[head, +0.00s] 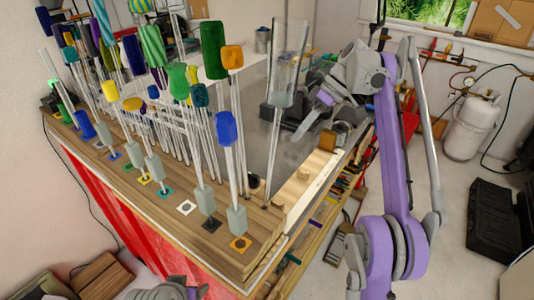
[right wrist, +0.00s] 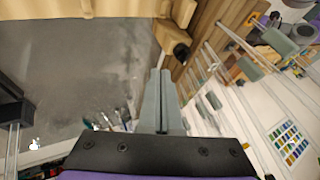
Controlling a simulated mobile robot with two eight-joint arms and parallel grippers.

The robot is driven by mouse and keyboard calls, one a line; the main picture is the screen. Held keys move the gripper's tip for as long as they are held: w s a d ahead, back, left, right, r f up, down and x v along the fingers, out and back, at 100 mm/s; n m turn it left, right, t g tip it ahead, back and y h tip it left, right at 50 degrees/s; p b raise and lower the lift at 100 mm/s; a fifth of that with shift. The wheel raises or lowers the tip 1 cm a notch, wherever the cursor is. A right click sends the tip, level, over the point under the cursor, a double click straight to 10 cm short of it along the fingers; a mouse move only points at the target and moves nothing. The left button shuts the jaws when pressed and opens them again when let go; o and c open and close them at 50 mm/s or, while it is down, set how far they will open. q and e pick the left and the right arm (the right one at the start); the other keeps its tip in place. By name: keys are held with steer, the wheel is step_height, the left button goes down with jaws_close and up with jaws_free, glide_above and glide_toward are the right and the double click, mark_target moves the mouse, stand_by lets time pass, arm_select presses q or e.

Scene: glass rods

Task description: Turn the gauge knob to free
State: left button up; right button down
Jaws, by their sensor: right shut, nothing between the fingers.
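A small dark round part, possibly the gauge knob (right wrist: 181,52), sits at the end of a pale wooden piece in the right wrist view, just beyond and right of my fingertips. Its setting is too small to read. In the head view a pale wooden block (head: 297,192) lies along the right edge of the bench; a knob cannot be made out clearly on it. My right gripper (head: 303,127) is shut and empty above the bench's right side. In the right wrist view its fingers (right wrist: 160,75) are together and appear apart from the dark part.
Many upright glass rods with coloured tops, such as a blue one (head: 227,128), crowd the wooden bench (head: 185,235). A clear flared glass piece (head: 288,65) stands close left of my right gripper. A brown block (head: 328,141) lies near it. A grey surface (right wrist: 85,70) lies left of the fingers.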

mark_target(253, 178)
arm_select(q)
steer(key=s+f+b, duration=0.3)
steer(key=f+b, duration=0.1)
steer(key=f, duration=0.2)
steer(key=shift+s+g, duration=0.2)
steer(key=shift+g, duration=0.1)
arm_select(e)
steer(key=s+a+f, duration=0.4)
steer(key=a+f, duration=0.3)
steer(key=a, duration=0.1)
steer(key=shift+s+a+f+n, duration=0.3)
steer(key=shift+s+a, duration=0.05)
steer(key=shift+a, duration=0.05)
arm_select(q)
steer(key=shift+d+f, duration=0.1)
